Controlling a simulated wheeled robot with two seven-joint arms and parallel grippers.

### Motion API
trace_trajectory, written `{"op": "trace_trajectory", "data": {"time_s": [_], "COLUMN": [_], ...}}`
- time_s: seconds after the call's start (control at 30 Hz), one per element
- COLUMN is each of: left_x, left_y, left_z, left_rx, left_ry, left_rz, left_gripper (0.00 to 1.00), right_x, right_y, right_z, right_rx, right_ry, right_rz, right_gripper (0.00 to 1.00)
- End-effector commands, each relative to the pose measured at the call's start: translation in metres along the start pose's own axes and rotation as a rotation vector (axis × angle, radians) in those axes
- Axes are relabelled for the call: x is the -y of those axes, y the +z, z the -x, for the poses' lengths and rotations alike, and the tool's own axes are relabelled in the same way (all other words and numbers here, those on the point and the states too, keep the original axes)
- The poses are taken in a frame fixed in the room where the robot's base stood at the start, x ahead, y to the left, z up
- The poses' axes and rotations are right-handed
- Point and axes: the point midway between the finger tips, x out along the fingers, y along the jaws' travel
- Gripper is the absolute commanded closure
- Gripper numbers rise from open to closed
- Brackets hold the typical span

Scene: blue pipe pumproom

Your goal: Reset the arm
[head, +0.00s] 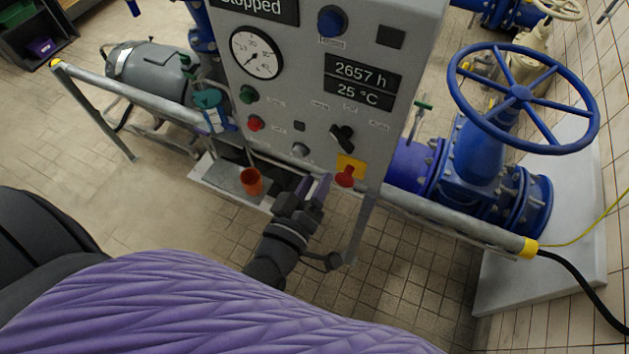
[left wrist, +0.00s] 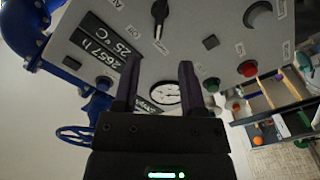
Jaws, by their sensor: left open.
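My left gripper (head: 314,190) is in front of the lower part of the grey control panel (head: 290,95), with its fingers pointing up towards it. In the left wrist view its two dark purple fingers (left wrist: 158,85) stand apart with nothing between them, and the panel (left wrist: 150,30) fills the space beyond. The panel carries a gauge (head: 256,53), a black selector knob (head: 342,138), a red switch on a yellow plate (head: 346,175), and green (head: 247,94) and red (head: 256,123) buttons. The display reads "Stopped". I cannot see my right gripper.
A metal rail (head: 460,229) with yellow ends runs below the panel. A blue handwheel (head: 521,93) and blue pipework stand at the right. An orange cup (head: 251,181) is below the panel. A grey motor (head: 150,70) stands at the left.

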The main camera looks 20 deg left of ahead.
Motion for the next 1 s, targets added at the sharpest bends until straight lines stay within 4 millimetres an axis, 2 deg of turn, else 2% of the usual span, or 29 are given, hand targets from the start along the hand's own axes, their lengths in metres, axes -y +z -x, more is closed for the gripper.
{"op": "trace_trajectory", "data": {"time_s": [0.27, 0.37, 0.47, 0.5, 0.57, 0.6, 0.67, 0.7, 0.77, 0.8, 0.9, 1.0], "left_x": [0.0, 0.015, 0.067, 0.096, 0.141, 0.17, 0.214, 0.243, 0.286, 0.315, 0.377, 0.419], "left_y": [0.0, 0.019, 0.082, 0.116, 0.167, 0.198, 0.241, 0.269, 0.307, 0.331, 0.375, 0.398], "left_z": [-0.001, 0.001, 0.008, 0.015, 0.029, 0.042, 0.064, 0.081, 0.11, 0.133, 0.189, 0.238], "left_rx": [0.0, 0.034, 0.167, 0.246, 0.373, 0.46, 0.593, 0.685, 0.827, 0.924, 1.16, 1.35], "left_ry": [0.0, -0.014, -0.067, -0.096, -0.142, -0.171, -0.215, -0.243, -0.284, -0.311, -0.37, -0.411], "left_rz": [0.0, -0.024, -0.112, -0.163, -0.242, -0.294, -0.368, -0.417, -0.489, -0.535, -0.637, -0.71], "left_gripper": [0.47, 0.47, 0.47, 0.47, 0.47, 0.47, 0.47, 0.47, 0.47, 0.47, 0.47, 0.47], "right_x": [0.0, 0.0, 0.001, 0.001, 0.002, 0.002, 0.001, 0.001, 0.0, -0.001, -0.004, -0.004], "right_y": [0.0, 0.001, 0.005, 0.007, 0.01, 0.013, 0.016, 0.019, 0.023, 0.026, 0.034, 0.04], "right_z": [0.0, -0.012, -0.05, -0.069, -0.097, -0.114, -0.139, -0.157, -0.183, -0.2, -0.239, -0.265], "right_rx": [0.0, 0.0, 0.002, 0.003, 0.005, 0.006, 0.01, 0.012, 0.017, 0.021, 0.032, 0.04], "right_ry": [0.0, 0.0, 0.0, 0.0, 0.0, 0.0, 0.001, 0.002, 0.004, 0.006, 0.011, 0.011], "right_rz": [0.0, 0.0, 0.001, 0.002, 0.003, 0.004, 0.005, 0.007, 0.009, 0.011, 0.016, 0.019], "right_gripper": [0.41, 0.41, 0.41, 0.41, 0.41, 0.41, 0.41, 0.41, 0.41, 0.41, 0.41, 0.41]}}
